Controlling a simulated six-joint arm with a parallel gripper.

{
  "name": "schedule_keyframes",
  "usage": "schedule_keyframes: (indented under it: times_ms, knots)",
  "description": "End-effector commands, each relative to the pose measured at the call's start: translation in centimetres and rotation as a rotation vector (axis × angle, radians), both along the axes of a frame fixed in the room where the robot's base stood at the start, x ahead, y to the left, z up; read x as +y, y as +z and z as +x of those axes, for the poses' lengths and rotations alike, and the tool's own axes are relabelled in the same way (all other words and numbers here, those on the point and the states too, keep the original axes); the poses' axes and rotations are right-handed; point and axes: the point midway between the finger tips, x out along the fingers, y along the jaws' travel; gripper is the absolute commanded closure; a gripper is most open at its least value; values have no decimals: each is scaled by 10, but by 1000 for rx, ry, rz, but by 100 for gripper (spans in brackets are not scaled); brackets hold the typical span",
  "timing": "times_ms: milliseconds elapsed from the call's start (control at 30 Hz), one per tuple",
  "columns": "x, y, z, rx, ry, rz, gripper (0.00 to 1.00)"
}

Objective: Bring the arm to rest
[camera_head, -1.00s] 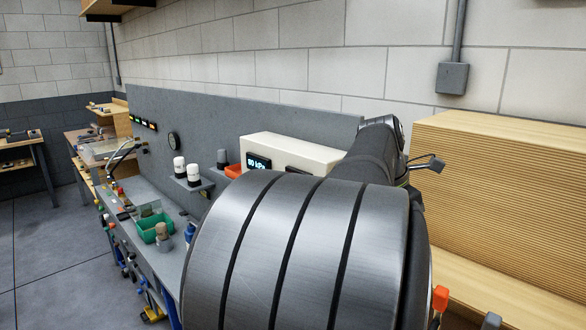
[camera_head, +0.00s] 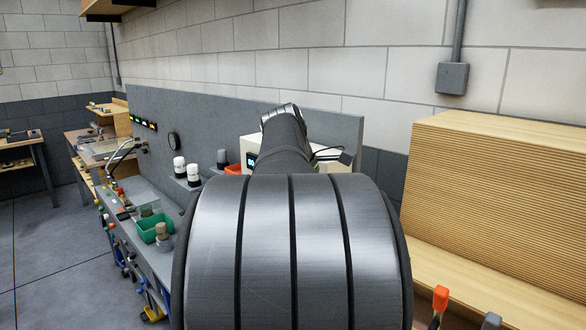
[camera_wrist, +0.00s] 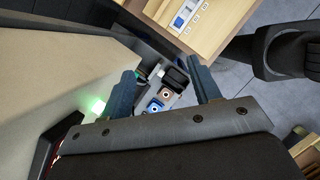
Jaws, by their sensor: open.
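My gripper (camera_wrist: 165,92) shows in the wrist view with its two dark blue-grey fingers spread apart. Nothing is held between them. Small fittings (camera_wrist: 167,92) and a dark part lie beyond the gap between the fingers. In the head view my own arm fills the lower middle and reaches up toward the grey back panel. My gripper's fingers are hidden in that view.
A cream box with a display (camera_head: 247,152) stands partly behind my arm. Grey floor (camera_head: 50,265) is open at far left.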

Motion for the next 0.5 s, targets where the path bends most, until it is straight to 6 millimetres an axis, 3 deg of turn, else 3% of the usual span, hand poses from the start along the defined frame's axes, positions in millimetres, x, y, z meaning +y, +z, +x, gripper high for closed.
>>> schedule_keyframes:
  times_ms: [500]
  knots:
    - [99,-15,19,4,-223,0,43]
